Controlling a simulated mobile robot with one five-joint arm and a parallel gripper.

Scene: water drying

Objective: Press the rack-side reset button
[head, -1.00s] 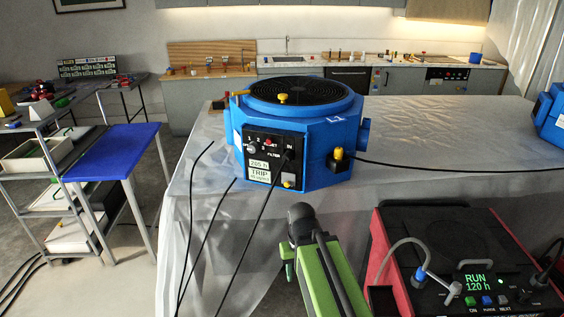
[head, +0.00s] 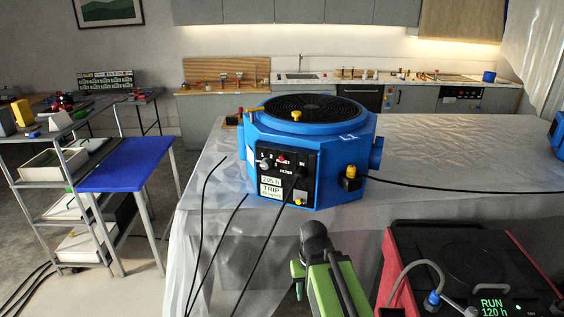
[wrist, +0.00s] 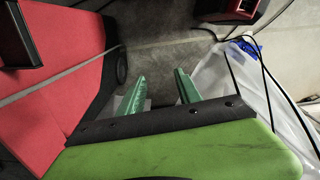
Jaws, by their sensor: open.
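A blue drying unit (head: 335,187) with a round black grille on top stands on the sheet-covered table in the head view. Its black front panel carries a small red button (head: 281,158), small knobs, a FILTER label and a TRIP sign (head: 271,190). The lettering beside the red button is too small to read surely. My gripper, on the green arm, is below and in front of the unit in the head view, apart from the panel. In the wrist view my gripper (wrist: 160,80) is open, with two green fingers apart and nothing between them, pointing over the floor.
A red-sided machine (head: 395,265) reading RUN 120 h stands close at right; its red side (wrist: 60,60) fills the wrist view's left. Black cables (head: 203,235) hang before the table. Another blue unit (head: 558,135) is at the right edge.

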